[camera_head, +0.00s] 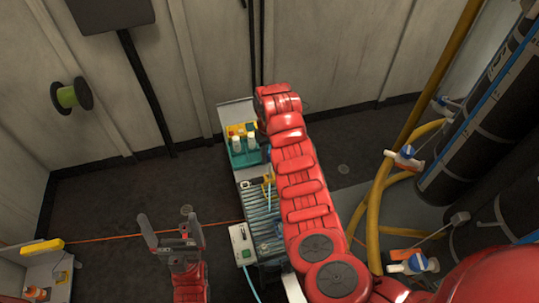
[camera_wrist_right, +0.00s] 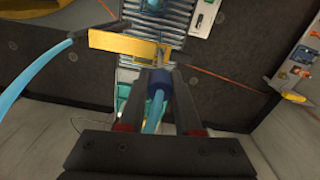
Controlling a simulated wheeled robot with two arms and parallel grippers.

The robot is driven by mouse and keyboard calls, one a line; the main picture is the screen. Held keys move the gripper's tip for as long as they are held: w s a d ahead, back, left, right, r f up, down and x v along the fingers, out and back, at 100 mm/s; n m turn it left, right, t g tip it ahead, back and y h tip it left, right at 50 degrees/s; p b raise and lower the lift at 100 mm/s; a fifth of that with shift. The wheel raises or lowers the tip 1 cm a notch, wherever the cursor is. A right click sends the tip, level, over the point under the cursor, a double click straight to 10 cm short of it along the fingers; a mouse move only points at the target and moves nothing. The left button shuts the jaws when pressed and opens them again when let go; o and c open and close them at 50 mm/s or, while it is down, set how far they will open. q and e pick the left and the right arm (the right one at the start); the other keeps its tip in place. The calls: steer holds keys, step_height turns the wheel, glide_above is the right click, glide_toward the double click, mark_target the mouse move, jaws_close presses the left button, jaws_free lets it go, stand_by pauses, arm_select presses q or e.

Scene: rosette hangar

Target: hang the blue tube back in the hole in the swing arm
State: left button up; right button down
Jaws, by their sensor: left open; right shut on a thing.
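My right gripper (camera_wrist_right: 161,78) is shut on the blue tube (camera_wrist_right: 153,118), around its dark blue collar (camera_wrist_right: 157,88). The yellow swing arm (camera_wrist_right: 125,46) lies just beyond the fingertips in the right wrist view, its right end in line with the collar. I cannot tell whether the tube touches it or sits in its hole. A light blue curved length (camera_wrist_right: 50,62) shows at the left. In the head view my red right arm hides the right gripper; a bit of yellow (camera_head: 268,187) and light blue tube show beside it. My left gripper (camera_head: 170,226) is open and empty, left of the bench.
A narrow bench with a slatted, roller-like top (camera_head: 260,206) holds a teal rack with white bottles (camera_head: 243,145) and a white box (camera_head: 241,243). Yellow hoses (camera_head: 373,215) and dark cylinders (camera_head: 478,135) stand at the right. The floor left of the bench is mostly clear.

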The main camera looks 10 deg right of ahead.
steer(key=b, duration=0.3)
glide_above(270, 179)
steer(key=shift+w+f, duration=0.15)
steer(key=shift+f, duration=2.15)
steer(key=shift+f+b, duration=1.25)
steer(key=shift+f, duration=1.05)
steer(key=c, duration=0.8)
jaws_free()
steer(key=shift+r, duration=0.1)
steer(key=shift+c, duration=0.2)
steer(key=shift+o, duration=1.6)
